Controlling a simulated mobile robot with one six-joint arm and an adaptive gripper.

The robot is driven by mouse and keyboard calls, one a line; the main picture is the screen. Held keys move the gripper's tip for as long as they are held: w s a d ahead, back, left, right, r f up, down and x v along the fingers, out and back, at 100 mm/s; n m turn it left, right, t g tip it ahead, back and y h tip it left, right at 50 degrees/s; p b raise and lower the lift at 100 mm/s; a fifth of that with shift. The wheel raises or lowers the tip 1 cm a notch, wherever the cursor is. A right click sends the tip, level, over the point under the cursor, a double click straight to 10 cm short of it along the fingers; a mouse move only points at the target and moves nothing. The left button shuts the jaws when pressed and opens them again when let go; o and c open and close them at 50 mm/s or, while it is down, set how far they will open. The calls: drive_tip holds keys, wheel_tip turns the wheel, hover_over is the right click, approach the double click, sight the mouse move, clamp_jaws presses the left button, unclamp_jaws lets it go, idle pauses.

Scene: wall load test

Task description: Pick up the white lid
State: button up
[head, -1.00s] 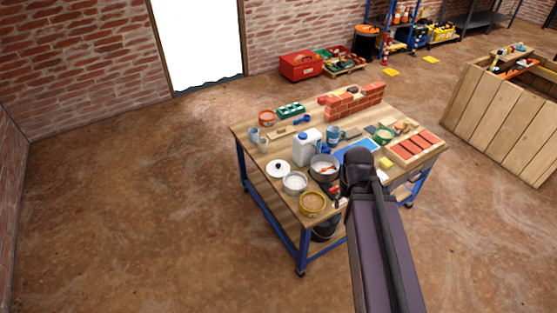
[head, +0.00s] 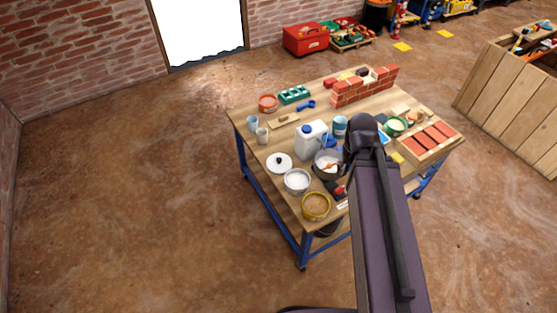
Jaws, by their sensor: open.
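The white lid (head: 279,162) lies flat near the left edge of the wooden workbench (head: 262,180), with a dark knob on top. It is in plain view, left of a white jug (head: 311,139) and behind a container of white material (head: 297,181). My dark arm reaches in from the lower right and ends over the bench, right of the lid and well apart from it. I cannot make out my gripper; the arm hides that area. Nothing touches the lid.
A grey pan (head: 327,164) and a yellow-rimmed tub (head: 316,206) stand right of and in front of the lid. A small brick wall (head: 365,88) is at the back. The floor left of the bench is clear.

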drive_tip(key=o, duration=0.3)
drive_tip(key=m+b, duration=0.2)
drive_tip(key=b, duration=1.2)
hover_over(278, 159)
wheel_tip(278, 159, down, 14)
wheel_tip(278, 159, down, 9)
drive_tip(key=b, duration=0.8)
drive_tip(key=shift+r+b, duration=0.2)
drive_tip(key=shift+b, duration=0.15)
